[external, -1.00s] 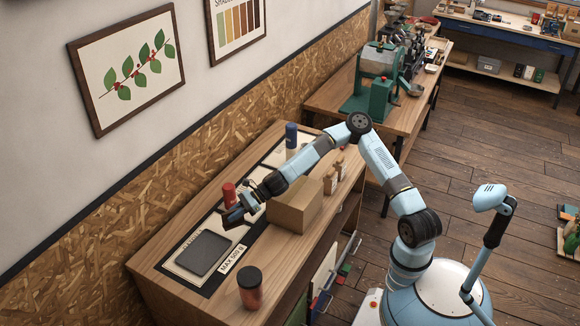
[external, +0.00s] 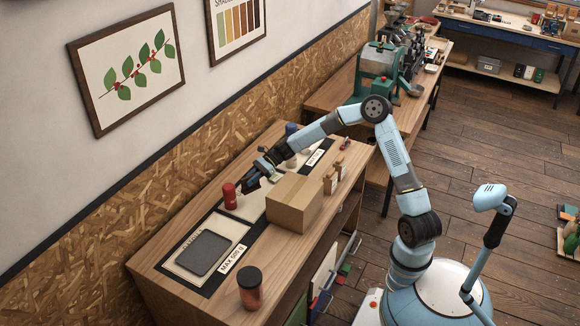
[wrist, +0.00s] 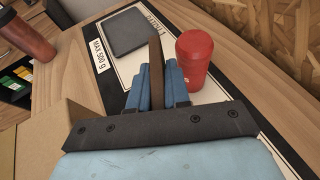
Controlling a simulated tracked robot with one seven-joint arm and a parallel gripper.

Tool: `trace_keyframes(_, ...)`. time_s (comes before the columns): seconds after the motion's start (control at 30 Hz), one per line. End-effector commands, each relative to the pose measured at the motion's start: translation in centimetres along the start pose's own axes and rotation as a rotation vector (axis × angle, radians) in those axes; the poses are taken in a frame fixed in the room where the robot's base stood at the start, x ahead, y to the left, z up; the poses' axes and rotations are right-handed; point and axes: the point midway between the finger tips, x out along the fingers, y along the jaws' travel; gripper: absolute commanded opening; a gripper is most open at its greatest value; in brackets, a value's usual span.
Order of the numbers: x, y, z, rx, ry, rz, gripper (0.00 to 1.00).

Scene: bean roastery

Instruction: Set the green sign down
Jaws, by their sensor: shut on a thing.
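My gripper (external: 247,187) is over the long counter, beside the red canister (external: 229,196). In the wrist view its blue fingers (wrist: 157,88) are shut on a thin brown piece, which I take to be the sign (wrist: 156,62) seen edge-on. No green face of it shows. In the external view the held piece is too small and dark to make out. The red canister also stands just right of the fingers in the wrist view (wrist: 195,60); I cannot tell whether they touch.
A cardboard box (external: 294,212) stands on the counter close to my gripper. A dark grey slab (external: 203,253) lies on the black-and-white mat, near a "MAX 500 g" label (external: 233,258). A dark-lidded cup (external: 250,288) stands at the front. Small brown bags (external: 332,180) stand beyond the box.

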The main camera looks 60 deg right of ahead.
Motion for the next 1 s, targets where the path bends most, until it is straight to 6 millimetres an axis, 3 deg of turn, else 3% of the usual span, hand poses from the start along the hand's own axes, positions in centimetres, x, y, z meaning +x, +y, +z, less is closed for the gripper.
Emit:
trace_keyframes(0.1,-3.4,-2.0,-1.3,-0.005,0.0,0.009,0.0)
trace_keyframes(0.33,-6.7,-3.6,-2.7,-0.009,-0.002,0.022,0.0)
trace_keyframes(0.7,-5.2,-3.7,-7.5,-0.007,-0.004,0.025,0.0)
trace_keyframes(1.0,-4.4,-3.7,-9.4,-0.008,-0.003,0.024,0.0)
